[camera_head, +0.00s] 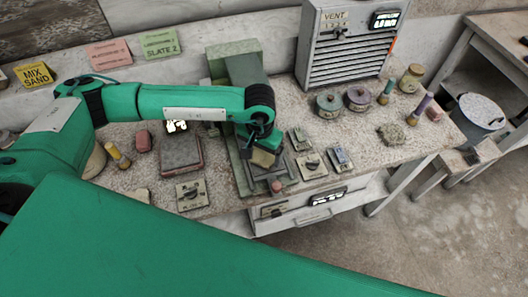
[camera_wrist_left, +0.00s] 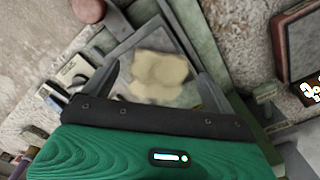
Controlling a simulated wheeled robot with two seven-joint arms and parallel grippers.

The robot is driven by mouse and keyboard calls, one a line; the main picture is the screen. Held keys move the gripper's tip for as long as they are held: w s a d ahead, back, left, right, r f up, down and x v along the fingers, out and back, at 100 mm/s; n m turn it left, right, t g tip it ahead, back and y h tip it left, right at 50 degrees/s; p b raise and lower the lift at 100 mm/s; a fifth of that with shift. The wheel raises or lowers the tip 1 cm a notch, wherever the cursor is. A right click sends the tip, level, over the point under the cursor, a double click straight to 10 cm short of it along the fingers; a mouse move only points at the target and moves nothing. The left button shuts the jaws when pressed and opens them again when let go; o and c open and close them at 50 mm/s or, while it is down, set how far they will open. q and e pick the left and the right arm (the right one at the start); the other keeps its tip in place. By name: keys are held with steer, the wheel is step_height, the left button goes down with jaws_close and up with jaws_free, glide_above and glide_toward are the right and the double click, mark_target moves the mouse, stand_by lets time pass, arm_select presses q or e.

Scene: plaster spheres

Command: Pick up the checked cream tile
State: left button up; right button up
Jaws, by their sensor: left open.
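A cream piece (camera_head: 263,158) lies on the grey plate of the green stand, under my left gripper. It also shows in the left wrist view (camera_wrist_left: 158,75), pale yellow with an uneven outline. I cannot make out a checked pattern on it. My left gripper (camera_head: 262,150) points down over the piece. In the left wrist view my left gripper (camera_wrist_left: 160,85) has its fingers spread, one on each side of the cream piece, with a gap to each. Its height above the piece is hard to tell. My right gripper is not in view.
The green stand (camera_head: 222,62) rises close behind the gripper. A grey vent box (camera_head: 345,50) and lidded pots (camera_head: 328,103) stand farther right.

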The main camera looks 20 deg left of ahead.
mark_target(264, 160)
arm_select(q)
step_height(264, 160, down, 2)
steer(key=shift+w+f+p, duration=0.1)
steer(key=shift+p, duration=0.3)
steer(key=shift+f, duration=0.3)
steer(key=c, duration=1.2)
steer(key=shift+c, duration=0.5)
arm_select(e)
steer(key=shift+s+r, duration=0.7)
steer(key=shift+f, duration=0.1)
